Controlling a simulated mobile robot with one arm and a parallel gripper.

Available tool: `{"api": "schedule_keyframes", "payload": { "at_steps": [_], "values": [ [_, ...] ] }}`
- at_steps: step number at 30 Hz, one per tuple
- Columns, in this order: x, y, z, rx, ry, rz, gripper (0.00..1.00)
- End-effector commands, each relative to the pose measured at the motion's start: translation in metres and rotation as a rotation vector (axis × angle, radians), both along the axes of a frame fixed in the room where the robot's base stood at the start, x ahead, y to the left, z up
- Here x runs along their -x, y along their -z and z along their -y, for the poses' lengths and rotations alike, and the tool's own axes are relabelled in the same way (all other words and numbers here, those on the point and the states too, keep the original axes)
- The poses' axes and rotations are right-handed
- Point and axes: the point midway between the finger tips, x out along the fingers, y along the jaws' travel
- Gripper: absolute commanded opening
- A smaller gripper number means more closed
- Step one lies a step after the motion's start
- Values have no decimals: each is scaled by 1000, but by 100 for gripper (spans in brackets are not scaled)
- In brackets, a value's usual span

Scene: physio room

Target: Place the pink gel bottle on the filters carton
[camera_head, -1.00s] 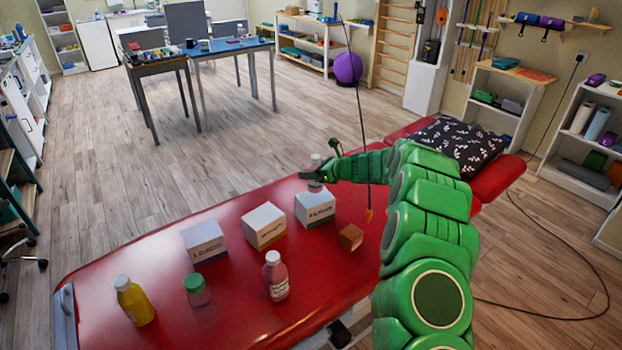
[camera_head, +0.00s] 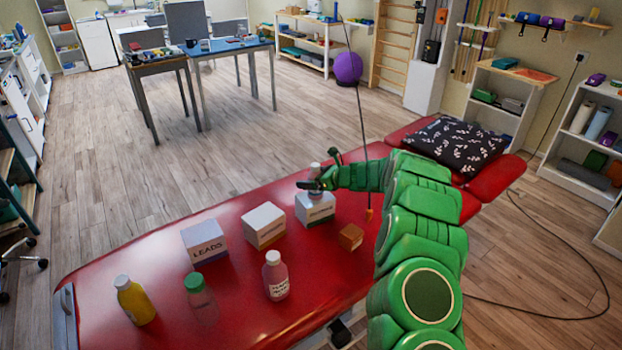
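My gripper (camera_head: 312,184) is at the back of the red treatment table, directly over the right white carton (camera_head: 316,210). It appears shut on a small pale bottle (camera_head: 315,171) with a light cap, which stands upright between the fingers. The fingers hide most of this bottle, so its colour is unclear. Its base is at or just above the carton top; I cannot tell if they touch. The right carton's label is too blurred to read. A pink bottle (camera_head: 276,280) with a white cap stands at the table's front.
The middle white carton (camera_head: 264,226) has an unreadable label; the left carton (camera_head: 204,242) reads LEADS. A yellow bottle (camera_head: 135,302), a clear pinkish bottle with green cap (camera_head: 200,298) and a small brown box (camera_head: 351,237) stand on the red table (camera_head: 240,325). A patterned pillow (camera_head: 456,145) lies behind.

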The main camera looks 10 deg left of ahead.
Motion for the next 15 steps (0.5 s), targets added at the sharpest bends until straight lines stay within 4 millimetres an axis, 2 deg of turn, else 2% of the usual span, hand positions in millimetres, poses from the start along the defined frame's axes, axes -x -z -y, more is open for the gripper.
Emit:
{"api": "schedule_keyframes", "payload": {
  "at_steps": [8,15],
  "values": [
    [0,-3,1,0,1,0,88],
    [9,-14,24,-2,2,1,88]
  ]
}}
